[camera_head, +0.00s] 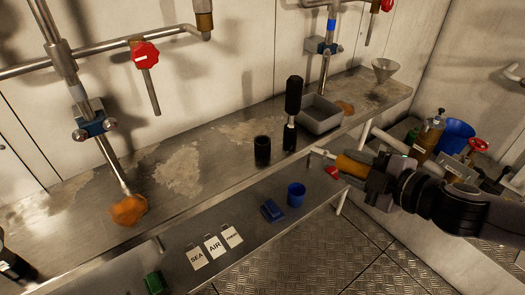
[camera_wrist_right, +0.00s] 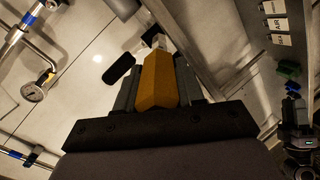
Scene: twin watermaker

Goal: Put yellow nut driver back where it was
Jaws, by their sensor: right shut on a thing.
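My right gripper (camera_head: 368,172) is shut on the yellow nut driver (camera_head: 350,166), over the right front edge of the steel bench. The driver lies roughly level, its metal shank pointing left towards the bench. Its yellow handle (camera_wrist_right: 158,82) fills the jaws in the right wrist view. A black cup-like holder (camera_head: 262,150) stands on the bench with no tool visible in it. To its right a black-handled tool (camera_head: 293,96) stands upright in a similar black base (camera_head: 289,138). A dark part at the lower left edge looks like my left gripper (camera_head: 14,266); its jaws are unclear.
A grey bin (camera_head: 320,114) and a funnel (camera_head: 383,70) stand farther right on the bench. Pipes with red valve handles (camera_head: 145,55) hang above. The lower shelf holds a blue cup (camera_head: 296,194), a blue block (camera_head: 272,211) and labelled cards (camera_head: 214,247).

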